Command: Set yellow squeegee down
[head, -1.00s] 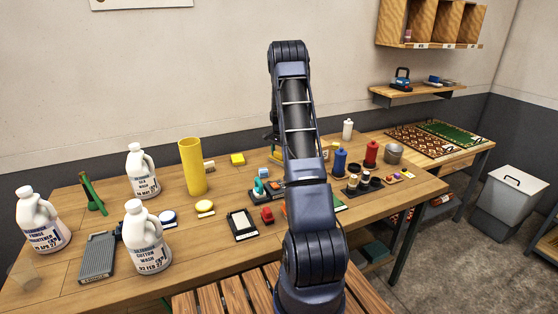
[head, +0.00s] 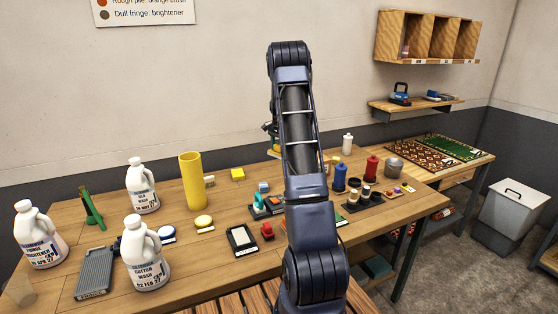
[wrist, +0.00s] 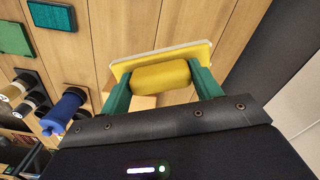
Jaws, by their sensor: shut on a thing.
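The yellow squeegee (wrist: 163,75) is between the two green fingers of my gripper (wrist: 160,72) in the wrist view. It has a rounded yellow handle and a flat yellow plate with a pale edge. My gripper is shut on the handle, above the wooden tabletop. I cannot tell whether the squeegee touches the table. In the head view my arm hides most of the gripper and squeegee; only a little yellow (head: 274,153) shows at the arm's left side, over the table's back part.
The wooden table (head: 330,235) holds white jugs (head: 142,188), a yellow cylinder (head: 191,181), a yellow block (head: 237,174) and a blue bottle (head: 340,177). The blue bottle (wrist: 65,108) stands left of the gripper in the wrist view. Bare planks (wrist: 125,25) lie around the squeegee.

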